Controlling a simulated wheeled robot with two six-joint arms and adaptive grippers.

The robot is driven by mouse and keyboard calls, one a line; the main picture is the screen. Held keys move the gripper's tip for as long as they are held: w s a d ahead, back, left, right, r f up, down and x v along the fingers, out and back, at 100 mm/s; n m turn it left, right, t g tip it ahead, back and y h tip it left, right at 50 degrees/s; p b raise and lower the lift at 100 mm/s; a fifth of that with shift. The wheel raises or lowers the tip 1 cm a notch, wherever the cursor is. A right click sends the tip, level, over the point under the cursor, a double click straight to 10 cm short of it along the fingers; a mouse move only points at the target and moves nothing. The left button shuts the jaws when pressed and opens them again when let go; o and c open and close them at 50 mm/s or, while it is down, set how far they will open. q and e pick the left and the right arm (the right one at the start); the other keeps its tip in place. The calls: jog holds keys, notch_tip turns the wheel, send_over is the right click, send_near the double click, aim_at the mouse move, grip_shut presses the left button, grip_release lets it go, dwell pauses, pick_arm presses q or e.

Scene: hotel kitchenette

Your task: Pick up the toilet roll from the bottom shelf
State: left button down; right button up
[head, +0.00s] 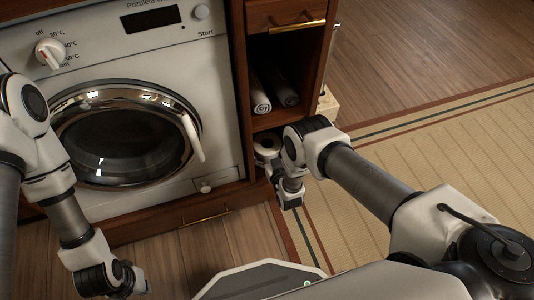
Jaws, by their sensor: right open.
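A white toilet roll (267,145) sits in the bottom opening of the wooden shelf unit (240,90), partly hidden by my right arm's wrist. My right gripper (290,200) is just in front of and below the bottom shelf, close to the roll and pointing down in the picture. It is open, and I see nothing held in it. My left gripper (138,282) hangs low over the wooden floor at the lower left, away from the shelf. Its fingers are too small and dark to tell their opening.
A washing machine (215,120) with a round glass door stands left of the shelf. Rolled towels (260,97) lie on the shelf above the roll, under a drawer with a brass handle (298,27). A woven rug (450,130) covers the floor at right.

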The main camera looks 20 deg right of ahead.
jog(key=shift+w, duration=0.15)
jog(key=c, duration=0.8)
jog(key=shift+r, duration=0.1)
jog(key=shift+c, duration=0.2)
